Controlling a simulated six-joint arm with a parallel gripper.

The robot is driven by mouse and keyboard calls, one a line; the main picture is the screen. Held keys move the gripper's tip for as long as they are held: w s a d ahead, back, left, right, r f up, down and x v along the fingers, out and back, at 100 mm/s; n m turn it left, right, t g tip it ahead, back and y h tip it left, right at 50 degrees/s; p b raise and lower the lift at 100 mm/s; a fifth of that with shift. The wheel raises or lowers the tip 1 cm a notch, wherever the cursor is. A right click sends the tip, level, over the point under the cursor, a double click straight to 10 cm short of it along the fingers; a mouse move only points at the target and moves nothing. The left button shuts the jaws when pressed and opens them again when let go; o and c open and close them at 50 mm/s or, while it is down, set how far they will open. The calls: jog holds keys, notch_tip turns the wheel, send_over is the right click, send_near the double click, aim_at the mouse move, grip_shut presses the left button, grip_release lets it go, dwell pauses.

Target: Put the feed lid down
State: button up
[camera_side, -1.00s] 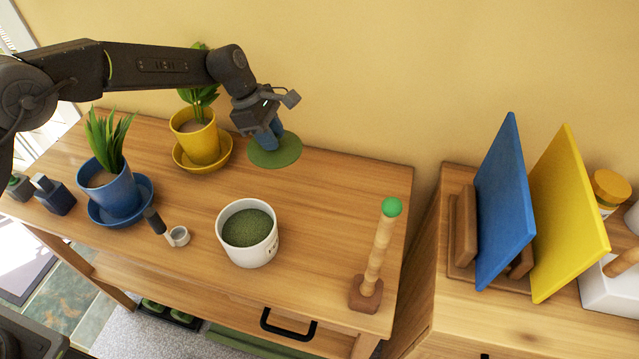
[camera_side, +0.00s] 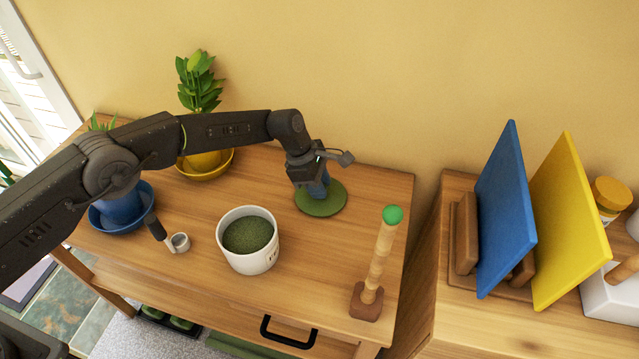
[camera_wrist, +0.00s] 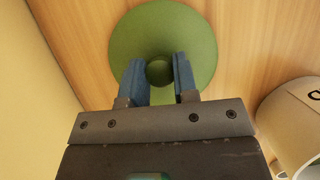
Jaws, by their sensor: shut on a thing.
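The feed lid (camera_side: 322,206) is a flat green disc with a round knob. In the side view it is at the back right of the wooden table, right of the white pot (camera_side: 249,259) and apart from it. My gripper (camera_side: 318,184) is above the lid with its blue fingers pointing down, shut on the knob. The wrist view shows the knob (camera_wrist: 158,72) between the two blue fingertips, with the lid (camera_wrist: 163,25) spread out beyond them. The lid looks level and at or close to the tabletop; I cannot tell if it touches. The pot is uncovered and holds green feed.
A wooden post with a green ball top (camera_side: 376,262) stands at the table's front right. A blue plant pot (camera_side: 122,207) and a yellow plant saucer (camera_side: 207,172) stand further left. Bare wood surrounds the lid.

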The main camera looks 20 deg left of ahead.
jog(key=shift+f, duration=0.15)
jog(key=o, duration=1)
jog(key=v, duration=1.2)
jog(key=shift+a+r, duration=0.1)
jog(key=shift+r, duration=0.15)
